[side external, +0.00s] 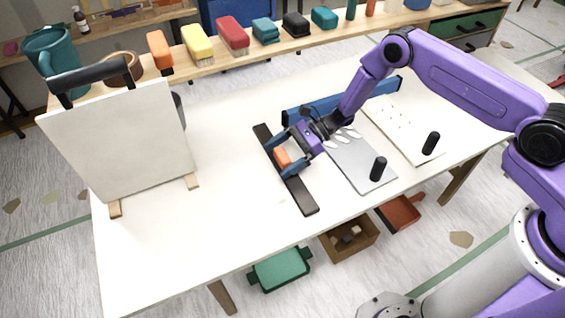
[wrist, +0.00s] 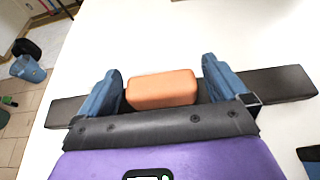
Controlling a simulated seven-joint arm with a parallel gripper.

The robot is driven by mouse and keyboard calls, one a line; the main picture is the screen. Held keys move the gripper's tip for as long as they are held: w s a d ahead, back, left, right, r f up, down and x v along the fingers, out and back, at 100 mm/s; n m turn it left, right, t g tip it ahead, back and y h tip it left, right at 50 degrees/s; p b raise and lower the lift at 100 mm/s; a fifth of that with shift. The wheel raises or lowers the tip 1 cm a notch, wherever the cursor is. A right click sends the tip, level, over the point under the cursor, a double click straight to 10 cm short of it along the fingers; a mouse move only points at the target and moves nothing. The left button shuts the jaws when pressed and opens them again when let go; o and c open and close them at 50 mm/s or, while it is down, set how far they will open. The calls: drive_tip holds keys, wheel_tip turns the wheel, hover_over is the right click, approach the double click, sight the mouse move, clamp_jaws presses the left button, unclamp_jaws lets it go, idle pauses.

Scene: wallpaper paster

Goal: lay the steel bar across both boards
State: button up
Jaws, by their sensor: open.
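The steel bar (side external: 300,195) is a long dark flat bar lying on the white table, with an orange block-shaped handle (side external: 282,157) at its middle. My gripper (side external: 278,158) is low over the bar, with its blue fingers at the two ends of the handle. In the wrist view, the handle (wrist: 162,89) sits between the open fingers (wrist: 162,68), with a gap at each side, and the bar (wrist: 285,83) runs across behind. To the right lie a grey board (side external: 350,165) and a cream board (side external: 395,127), each with a black knob. My arm partly hides the grey board.
A white panel (side external: 115,140) with a black top grip stands on wooden feet at left. A blue strip (side external: 298,108) stands behind the boards. Brushes and a teal mug (side external: 58,55) line the back shelf. The table's front left (side external: 190,235) is clear.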

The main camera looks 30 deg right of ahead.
drive_tip(key=shift+x, duration=0.85)
drive_tip(key=c, duration=1.7)
drive_tip(key=shift+r, duration=0.1)
drive_tip(key=shift+r, duration=0.1)
drive_tip(key=shift+w+r, duration=0.1)
drive_tip(key=shift+r, duration=1.2)
drive_tip(key=s+d+r, duration=0.2)
drive_tip(key=s+r, duration=0.1)
drive_tip(key=s, duration=0.1)
drive_tip(key=s+d+r, duration=0.2)
drive_tip(key=s+r, duration=0.1)
drive_tip(key=s, duration=0.1)
drive_tip(key=s+d+r, duration=0.3)
drive_tip(key=s+r, duration=0.1)
drive_tip(key=shift+d, duration=0.15)
